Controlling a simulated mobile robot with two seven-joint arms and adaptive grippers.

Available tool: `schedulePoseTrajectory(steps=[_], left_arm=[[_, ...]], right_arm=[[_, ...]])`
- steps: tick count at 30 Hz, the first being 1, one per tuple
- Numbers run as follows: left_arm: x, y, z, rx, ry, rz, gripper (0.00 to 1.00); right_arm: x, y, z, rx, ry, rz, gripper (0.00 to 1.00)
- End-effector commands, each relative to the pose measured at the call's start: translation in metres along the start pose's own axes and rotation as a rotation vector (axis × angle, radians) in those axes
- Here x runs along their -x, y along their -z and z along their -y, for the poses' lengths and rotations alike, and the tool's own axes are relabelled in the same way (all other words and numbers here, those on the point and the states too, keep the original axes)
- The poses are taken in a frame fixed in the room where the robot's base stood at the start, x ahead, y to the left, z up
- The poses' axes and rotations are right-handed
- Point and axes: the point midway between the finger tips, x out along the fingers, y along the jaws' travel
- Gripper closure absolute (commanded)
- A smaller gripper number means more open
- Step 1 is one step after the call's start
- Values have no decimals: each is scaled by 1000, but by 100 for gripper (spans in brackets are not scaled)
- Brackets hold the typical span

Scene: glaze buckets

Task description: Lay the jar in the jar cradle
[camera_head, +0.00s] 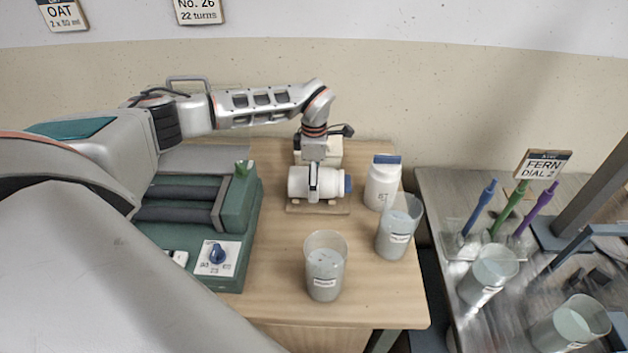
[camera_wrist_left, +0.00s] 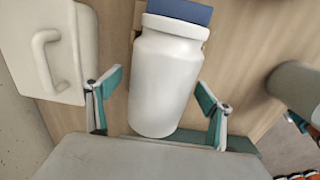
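A white jar (camera_head: 298,182) with a blue lid lies on its side, lid to the right, on the wooden jar cradle (camera_head: 335,208). My left gripper (camera_head: 314,190) points down over the jar's middle. In the left wrist view the jar (camera_wrist_left: 165,85) lies between the two fingers of my left gripper (camera_wrist_left: 158,92), which stand apart with a gap visible on the left side. Only bits of the cradle (camera_wrist_left: 138,16) show there beside the lid. The cradle's supports are mostly hidden by the jar. My right gripper is in neither view.
Two glaze buckets (camera_head: 325,275) (camera_head: 395,240) stand in front. A green roller machine (camera_head: 245,210) is on the left. A pale box with a handle (camera_wrist_left: 50,55) is close behind the jar.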

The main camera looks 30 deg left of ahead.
Motion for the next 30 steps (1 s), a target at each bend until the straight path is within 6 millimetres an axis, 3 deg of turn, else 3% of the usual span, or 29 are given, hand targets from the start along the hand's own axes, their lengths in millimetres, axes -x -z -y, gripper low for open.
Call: schedulePoseTrajectory(steps=[11, 30], left_arm=[[0, 2, 2, 0, 4, -5, 19], [108, 0, 0, -1, 0, -2, 19]], right_arm=[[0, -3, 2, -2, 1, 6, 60], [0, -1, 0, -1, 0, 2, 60]])
